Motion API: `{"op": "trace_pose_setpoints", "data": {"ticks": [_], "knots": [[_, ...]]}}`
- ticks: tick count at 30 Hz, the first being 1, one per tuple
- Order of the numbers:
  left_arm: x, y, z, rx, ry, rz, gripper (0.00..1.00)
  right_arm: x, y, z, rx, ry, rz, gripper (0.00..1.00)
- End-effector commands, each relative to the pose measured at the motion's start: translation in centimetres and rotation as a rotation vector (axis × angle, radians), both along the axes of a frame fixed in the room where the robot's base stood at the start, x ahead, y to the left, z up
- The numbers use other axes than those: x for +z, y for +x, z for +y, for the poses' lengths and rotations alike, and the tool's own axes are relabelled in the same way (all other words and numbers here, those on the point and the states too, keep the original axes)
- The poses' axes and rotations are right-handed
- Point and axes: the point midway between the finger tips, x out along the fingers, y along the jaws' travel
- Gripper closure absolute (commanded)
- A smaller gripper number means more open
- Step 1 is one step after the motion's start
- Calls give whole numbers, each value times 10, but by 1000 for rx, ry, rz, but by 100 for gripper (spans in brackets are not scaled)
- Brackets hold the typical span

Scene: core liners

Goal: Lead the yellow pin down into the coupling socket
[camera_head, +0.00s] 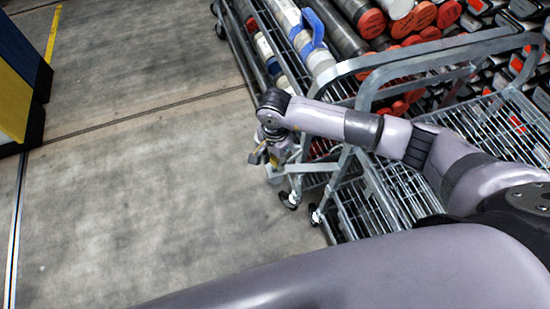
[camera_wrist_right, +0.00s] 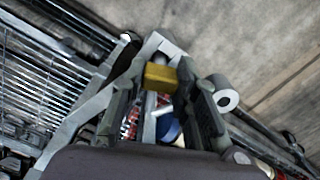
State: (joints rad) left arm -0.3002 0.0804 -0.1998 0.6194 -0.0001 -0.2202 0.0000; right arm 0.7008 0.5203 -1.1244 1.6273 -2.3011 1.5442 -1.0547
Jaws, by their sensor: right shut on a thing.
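My right gripper (camera_head: 266,153) hangs at the near left corner of the metal carts in the head view. In the right wrist view its two dark fingers are closed on the yellow pin (camera_wrist_right: 160,77), which shows as a short yellow block between the fingertips. Pale grey metal (camera_wrist_right: 158,45) lies just beyond the pin. A grey round piece with a dark hole (camera_wrist_right: 226,99) is beside the right finger. I cannot tell which of these is the coupling socket, or whether the pin touches it. The pin's lower end is hidden. My left gripper is out of view.
A wire-mesh cart (camera_head: 385,205) stands below my right arm. Behind it a rack carries grey tubes with orange-red caps (camera_head: 372,22) and a blue-handled piece (camera_head: 314,28). Caster wheels (camera_head: 289,200) are close below the gripper. Concrete floor (camera_head: 140,190) is clear to the left.

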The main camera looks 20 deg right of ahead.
Motion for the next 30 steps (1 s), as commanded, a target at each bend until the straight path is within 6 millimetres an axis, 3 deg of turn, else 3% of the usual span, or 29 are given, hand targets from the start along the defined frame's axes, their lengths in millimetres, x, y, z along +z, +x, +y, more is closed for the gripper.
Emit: {"op": "trace_pose_setpoints", "data": {"ticks": [11, 12, 22, 30], "knots": [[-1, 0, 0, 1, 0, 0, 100, -1, 0, 0, 0, 0, 0, 100], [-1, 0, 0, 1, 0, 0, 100, -1, 0, 0, 0, 0, 0, 72], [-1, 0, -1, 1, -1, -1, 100, -1, 0, 0, 0, 0, 0, 50], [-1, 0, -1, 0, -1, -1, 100, -1, 0, 0, 0, 0, 0, 49]]}}
